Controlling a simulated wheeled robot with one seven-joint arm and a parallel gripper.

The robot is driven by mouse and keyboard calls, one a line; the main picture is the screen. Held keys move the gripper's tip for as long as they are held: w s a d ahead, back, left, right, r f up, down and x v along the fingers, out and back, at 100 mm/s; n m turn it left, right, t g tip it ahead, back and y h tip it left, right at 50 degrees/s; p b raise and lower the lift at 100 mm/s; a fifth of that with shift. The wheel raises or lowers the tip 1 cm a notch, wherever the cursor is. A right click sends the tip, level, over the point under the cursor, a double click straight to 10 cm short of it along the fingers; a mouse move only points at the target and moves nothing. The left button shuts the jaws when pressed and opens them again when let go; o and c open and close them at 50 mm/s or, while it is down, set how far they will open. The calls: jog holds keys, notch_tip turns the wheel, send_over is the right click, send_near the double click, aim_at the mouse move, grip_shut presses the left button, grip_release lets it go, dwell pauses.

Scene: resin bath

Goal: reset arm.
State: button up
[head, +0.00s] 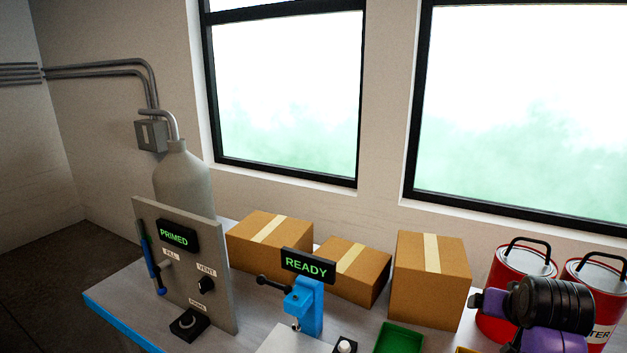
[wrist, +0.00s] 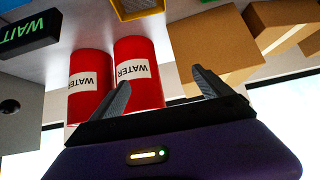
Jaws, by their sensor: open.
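My gripper (wrist: 160,86) shows in the wrist view with its two dark fingers spread apart and nothing between them. Beyond the fingers, two red water cans (wrist: 138,58) and a cardboard box (wrist: 215,45) appear upside down. I cannot tell how far they are from the fingertips. In the head view my purple and black arm is at the lower right, in front of the red cans (head: 497,262). The fingers cannot be made out there.
A panel (head: 222,262) reading PRIMED stands at the bench's left, with a grey bottle (head: 183,185) behind. A blue press (head: 308,303) carries a READY sign (head: 308,265). Cardboard boxes (head: 430,285) line the wall. A green bin (head: 400,338) sits in front. The wrist view shows a WAIT sign (wrist: 28,33).

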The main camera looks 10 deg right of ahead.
jog(key=s+a+f+n+t+y, duration=0.15)
jog(key=s+a+n+t, duration=0.65)
jog(key=s+a, duration=1)
jog(key=s+a+f+y, duration=0.1)
jog(key=s+a+f, duration=0.1)
jog(key=s, duration=1)
jog(key=s+a+f+m+g+y+b, duration=0.1)
jog(key=s+a, duration=0.4)
jog(key=s, duration=0.7)
jog(key=shift+s+a+f+m+y, duration=0.2)
jog(key=shift+f+m+y, duration=0.1)
jog(key=shift+f+y, duration=0.2)
